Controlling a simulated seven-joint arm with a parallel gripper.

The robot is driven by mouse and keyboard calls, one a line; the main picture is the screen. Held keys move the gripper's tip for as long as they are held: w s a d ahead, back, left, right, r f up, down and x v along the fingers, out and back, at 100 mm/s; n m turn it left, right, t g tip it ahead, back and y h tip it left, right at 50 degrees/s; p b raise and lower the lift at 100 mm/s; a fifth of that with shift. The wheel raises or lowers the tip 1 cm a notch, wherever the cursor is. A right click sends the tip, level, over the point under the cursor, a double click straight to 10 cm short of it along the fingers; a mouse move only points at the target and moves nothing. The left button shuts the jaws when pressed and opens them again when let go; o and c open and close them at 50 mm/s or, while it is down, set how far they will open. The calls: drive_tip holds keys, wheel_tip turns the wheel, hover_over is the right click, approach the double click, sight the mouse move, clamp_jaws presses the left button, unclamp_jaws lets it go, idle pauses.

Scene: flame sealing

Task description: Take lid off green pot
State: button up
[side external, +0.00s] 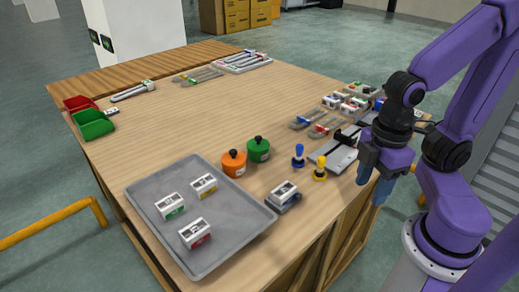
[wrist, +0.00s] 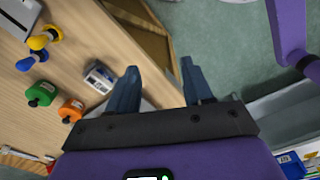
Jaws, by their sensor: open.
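The green pot (side external: 258,149) stands on the wooden table with a dark knobbed lid (side external: 258,140) on top. It also shows in the wrist view (wrist: 41,93), at the left. The orange pot (side external: 234,163) stands close beside it, with its own dark-knobbed lid, and shows in the wrist view (wrist: 71,110). My gripper (side external: 372,182) is open and empty, pointing down at the table's right edge, well to the right of the green pot. In the wrist view its two blue fingers (wrist: 160,78) are apart with nothing between them.
A blue-handled stamp (side external: 298,156) and a yellow-handled one (side external: 320,168) stand between the pots and my gripper. A small white-topped box (side external: 284,194) sits near the front edge. A grey tray (side external: 150,234) holds three small boxes. The table's middle-left is clear.

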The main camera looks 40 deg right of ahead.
drive_tip(key=o, duration=0.8)
drive_tip(key=w+a+r+m, duration=0.1)
drive_tip(key=w+a+m, duration=0.1)
drive_tip(key=w+m, duration=0.3)
drive_tip(key=w+a+r+m, duration=0.2)
drive_tip(key=w+m, duration=0.1)
drive_tip(key=w, duration=0.4)
drive_tip(key=m, duration=2)
hover_over(258, 137)
wheel_tip(258, 137, down, 17)
drive_tip(key=shift+r, duration=0.1)
